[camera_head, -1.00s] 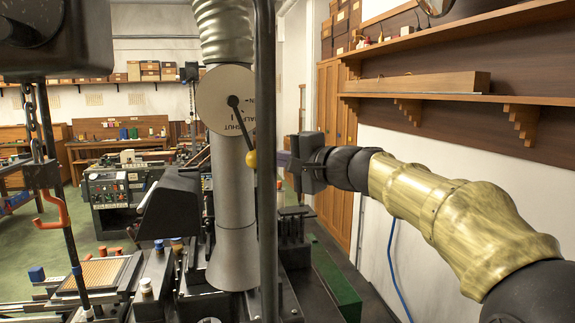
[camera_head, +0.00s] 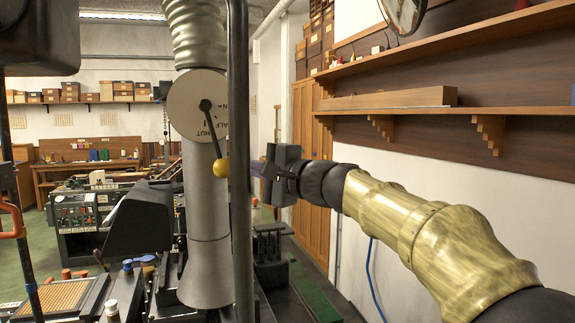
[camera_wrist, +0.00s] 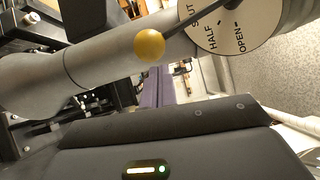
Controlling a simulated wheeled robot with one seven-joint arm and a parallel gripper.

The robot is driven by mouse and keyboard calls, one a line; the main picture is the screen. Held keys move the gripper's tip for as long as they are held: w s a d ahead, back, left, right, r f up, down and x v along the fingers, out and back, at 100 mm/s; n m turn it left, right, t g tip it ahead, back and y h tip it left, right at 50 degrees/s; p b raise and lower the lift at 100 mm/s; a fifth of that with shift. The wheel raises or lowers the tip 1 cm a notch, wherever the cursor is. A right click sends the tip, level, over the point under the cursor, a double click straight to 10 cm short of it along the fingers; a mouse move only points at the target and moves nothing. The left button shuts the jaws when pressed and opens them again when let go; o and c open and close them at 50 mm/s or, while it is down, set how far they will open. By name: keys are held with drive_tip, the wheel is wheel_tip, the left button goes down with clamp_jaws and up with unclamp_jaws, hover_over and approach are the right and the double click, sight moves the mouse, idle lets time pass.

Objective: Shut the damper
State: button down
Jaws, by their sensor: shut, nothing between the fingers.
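The damper is a round white dial (camera_head: 186,117) on a grey vertical pipe (camera_head: 208,225). A black lever (camera_head: 213,135) runs from its middle down and slightly right to a yellow ball (camera_head: 221,168). In the wrist view the dial (camera_wrist: 248,30) reads SHUT, HALF and OPEN. There the lever lies close beside the word SHUT, with the ball (camera_wrist: 149,44) at its end. My gripper (camera_head: 256,168) is shut and empty, right of the ball at about its height, apart from it in the picture. The post partly hides its tip. Its purple-grey fingers (camera_wrist: 156,92) show below the ball in the wrist view.
A dark vertical post (camera_head: 239,230) stands in front, between ball and gripper in the picture. Wooden shelves (camera_head: 450,112) line the right wall beside my arm. Machinery with a slanted black housing (camera_head: 140,220) stands left of the pipe. A ribbed duct (camera_head: 200,35) rises above.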

drive_tip(key=w+d+b+v, duration=0.1)
drive_tip(key=b+v, duration=0.3)
drive_tip(key=v, duration=0.8)
drive_tip(key=shift+w+d+r, duration=0.25)
drive_tip(key=shift+d+r, duration=0.1)
drive_tip(key=shift+r, duration=0.15)
wheel_tip(320, 180, down, 29)
drive_tip(key=d+g+h, duration=0.3)
drive_tip(key=g+h, duration=0.1)
drive_tip(key=h, duration=0.4)
drive_tip(key=s+d+f+n+g+h, duration=0.2)
drive_tip(key=s+f+n+h, duration=0.1)
drive_tip(key=s+f, duration=0.6)
drive_tip(key=s+d+f+n+g+h, duration=0.3)
drive_tip(key=s+f, duration=0.6)
drive_tip(key=f, duration=0.6)
drive_tip(key=n, duration=0.2)
drive_tip(key=shift+d+n, duration=0.3)
drive_tip(key=shift+n, duration=0.1)
